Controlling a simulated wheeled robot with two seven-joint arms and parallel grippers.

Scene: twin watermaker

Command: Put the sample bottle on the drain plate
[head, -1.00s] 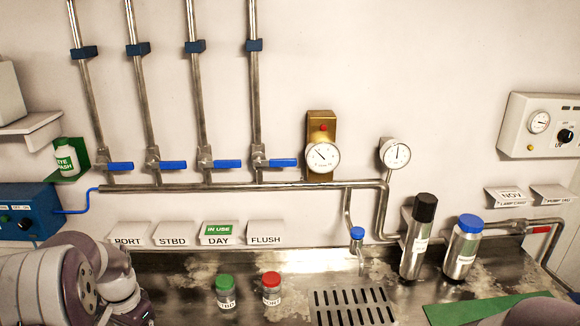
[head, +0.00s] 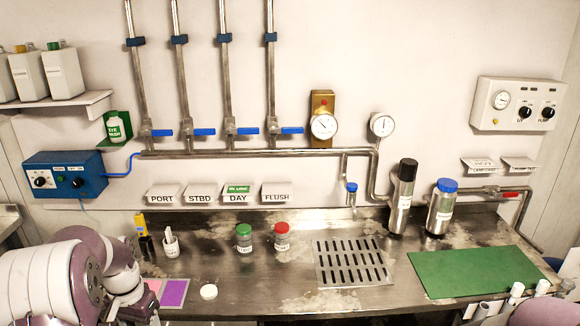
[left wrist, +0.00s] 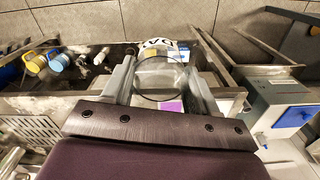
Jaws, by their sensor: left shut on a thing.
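In the left wrist view my left gripper (left wrist: 163,68) is shut on a clear bottle (left wrist: 160,78) with a white label reading DAY. The bottle sits between the two fingers. In the head view my left arm comes in at the lower left; its fingertips and the held bottle are not visible there. The drain plate (head: 352,262), a slotted metal plate, lies bare on the steel bench, well to the right of my left arm. Slots also show at the left of the left wrist view (left wrist: 35,128).
A green-lidded jar (head: 243,238) and a red-lidded jar (head: 281,236) stand left of the plate. A white lid (head: 208,291) lies nearer me. A black-topped cylinder (head: 402,197), a blue-capped cylinder (head: 441,208) and a green mat (head: 470,272) are to the right.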

